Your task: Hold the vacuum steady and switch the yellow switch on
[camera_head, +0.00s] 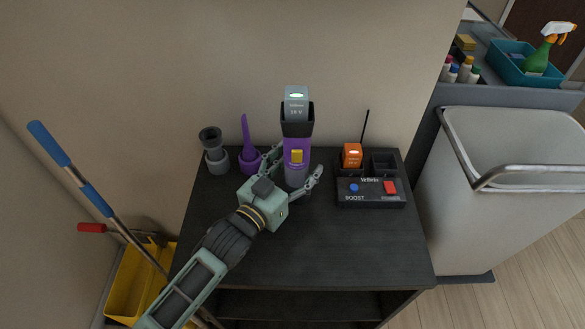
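The vacuum (297,175) stands upright near the back of the dark cabinet top. It has a purple and grey body, a dark collar and a grey block marked "V" on top. The yellow switch (297,156) is on its front, facing me. My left gripper (296,167) reaches in from the lower left, with one finger on each side of the vacuum's lower body. The fingers are spread, and the right finger looks apart from the vacuum. Contact of the left finger is unclear. My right gripper is out of view.
A purple nozzle (247,145) and a grey nozzle (213,150) stand left. The front of the cabinet top (330,250) is clear.

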